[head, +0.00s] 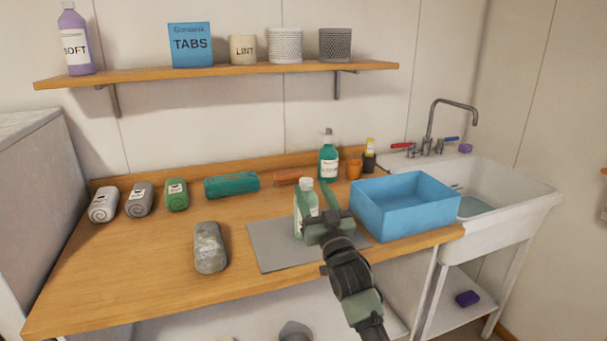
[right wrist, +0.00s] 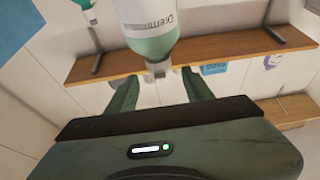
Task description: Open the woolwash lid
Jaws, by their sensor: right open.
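The woolwash bottle is probably the pale green and white bottle (head: 304,213) standing upright on the grey mat (head: 268,248). In the right wrist view the bottle (right wrist: 150,28) appears upside down, with the lid (right wrist: 158,68) just beyond and between the fingertips. My right gripper (head: 316,192) is open in front of the bottle, one finger on each side. In the right wrist view the gripper (right wrist: 160,88) shows nothing clasped; contact cannot be told. My left gripper is not in view.
A blue bin (head: 408,222) stands right of the mat. A grey stone-like object (head: 209,247) lies left. Rolled cloths line the back left. A sink (head: 520,190) is at the right.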

